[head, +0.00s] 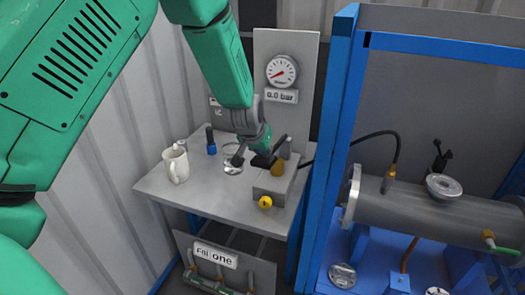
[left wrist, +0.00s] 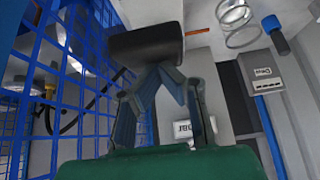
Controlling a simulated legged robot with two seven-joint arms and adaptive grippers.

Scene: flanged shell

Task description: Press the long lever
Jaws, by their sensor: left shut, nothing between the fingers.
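My left gripper (head: 258,158) is over the grey worktable (head: 165,190), at the pump-like grey box (head: 272,186). Its dark fingers are shut with nothing between them. In the left wrist view the fingertips (left wrist: 163,72) lie at a thick black cylindrical grip (left wrist: 145,43), which looks like the end of the long lever. I cannot tell whether they touch it. In the head view the lever is mostly hidden by the gripper. A brass-coloured part (head: 277,169) and a yellow knob (head: 265,202) are on the box. My right gripper is not in view.
A white mug (head: 176,165) and a blue-and-black item (head: 210,140) stand on the table's left side. A gauge (head: 282,71) above a "0.0 bar" display (head: 282,96) is on the back panel. A blue frame (head: 335,130) and a grey cylinder (head: 430,215) are at the right.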

